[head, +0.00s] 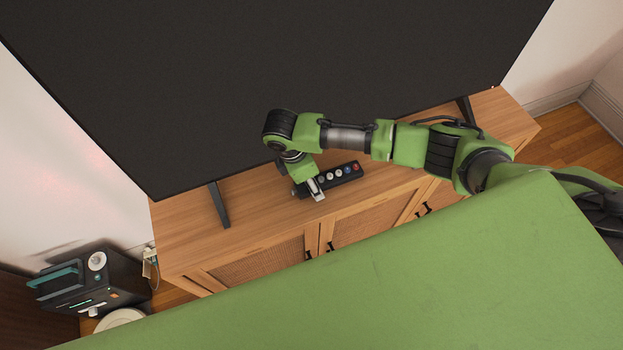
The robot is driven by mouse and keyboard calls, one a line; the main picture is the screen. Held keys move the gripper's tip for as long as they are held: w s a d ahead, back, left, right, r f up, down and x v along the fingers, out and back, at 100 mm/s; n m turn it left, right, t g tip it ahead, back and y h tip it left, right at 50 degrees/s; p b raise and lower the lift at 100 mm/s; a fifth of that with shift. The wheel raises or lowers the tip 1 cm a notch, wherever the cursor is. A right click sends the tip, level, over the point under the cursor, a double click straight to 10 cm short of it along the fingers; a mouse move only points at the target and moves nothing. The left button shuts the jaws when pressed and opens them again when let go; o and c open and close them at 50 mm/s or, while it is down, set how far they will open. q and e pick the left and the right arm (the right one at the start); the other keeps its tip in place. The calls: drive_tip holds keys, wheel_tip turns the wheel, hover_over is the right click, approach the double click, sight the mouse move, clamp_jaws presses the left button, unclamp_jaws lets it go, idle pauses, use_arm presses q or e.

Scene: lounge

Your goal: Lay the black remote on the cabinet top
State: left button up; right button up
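The black remote (345,173) has a row of white, blue and red buttons. It is at the wooden cabinet top (265,213), in front of the television, near the cabinet's front edge. I cannot tell whether it rests on the wood or is just above it. My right arm reaches in from the right, and my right gripper (315,190) points down at the remote's left part. A pale finger shows against the remote's near side; the other finger is hidden. Whether the fingers are closed on it is unclear. My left gripper is out of view.
A large dark television (250,80) stands on the cabinet on two legs, close behind the remote. Bare wood lies left and right of the remote. A dark device (90,285) with a teal handle stands at the lower left beside the cabinet.

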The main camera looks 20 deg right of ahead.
drive_tip(key=b+v, duration=0.1)
drive_tip(key=v, duration=1.1)
drive_tip(key=shift+b, duration=0.35)
